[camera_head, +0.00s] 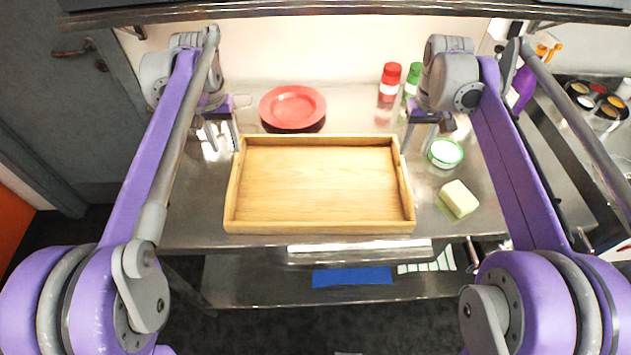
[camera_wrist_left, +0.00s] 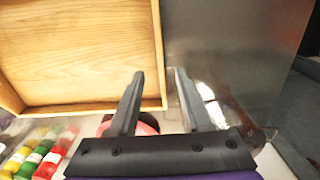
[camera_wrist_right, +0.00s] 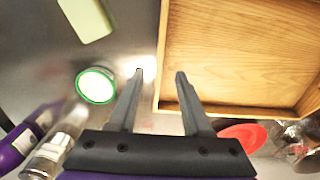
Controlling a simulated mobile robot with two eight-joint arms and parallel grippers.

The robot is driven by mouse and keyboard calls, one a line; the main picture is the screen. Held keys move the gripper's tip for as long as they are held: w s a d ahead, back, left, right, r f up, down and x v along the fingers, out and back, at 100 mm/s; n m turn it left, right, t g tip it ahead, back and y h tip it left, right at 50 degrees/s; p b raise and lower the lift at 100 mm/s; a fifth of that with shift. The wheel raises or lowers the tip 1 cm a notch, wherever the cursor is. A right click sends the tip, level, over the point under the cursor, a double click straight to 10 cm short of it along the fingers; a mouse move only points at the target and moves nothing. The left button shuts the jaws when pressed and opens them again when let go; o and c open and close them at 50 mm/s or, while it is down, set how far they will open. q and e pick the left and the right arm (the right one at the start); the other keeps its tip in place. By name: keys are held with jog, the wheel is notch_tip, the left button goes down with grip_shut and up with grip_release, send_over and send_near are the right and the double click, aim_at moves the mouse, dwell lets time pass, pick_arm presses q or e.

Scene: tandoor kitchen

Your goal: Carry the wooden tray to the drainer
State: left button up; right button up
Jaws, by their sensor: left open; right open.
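The wooden tray (camera_head: 320,226) is empty and lies flat on the steel table, between my two grippers. My left gripper (camera_head: 222,150) is open at the tray's left side, near its back corner. In the left wrist view the left gripper (camera_wrist_left: 158,76) has one finger in front of the tray wall (camera_wrist_left: 158,50) and one outside it. My right gripper (camera_head: 420,150) is open at the tray's right side. In the right wrist view the right gripper (camera_wrist_right: 160,76) has its fingers either side of the tray's edge (camera_wrist_right: 163,60) in the picture. I cannot tell contact. I cannot identify the drainer.
A red plate (camera_head: 293,106) stands behind the tray. Red (camera_head: 390,80) and green (camera_head: 411,80) bottles stand at the back right. A green-rimmed tub (camera_head: 445,153) and a pale yellow block (camera_head: 459,199) lie right of the tray. A lower shelf holds a blue cloth (camera_head: 352,277).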

aim_at(233, 169)
pick_arm(q)
jog(key=shift+f, duration=0.1)
pick_arm(e)
jog(key=shift+f, duration=0.1)
pick_arm(q)
notch_tip(233, 169, down, 11)
jog(key=shift+r, duration=0.15)
pick_arm(e)
notch_tip(233, 169, down, 11)
jog(key=shift+r, duration=0.2)
pick_arm(q)
grip_shut()
pick_arm(e)
grip_shut()
dwell(0.8)
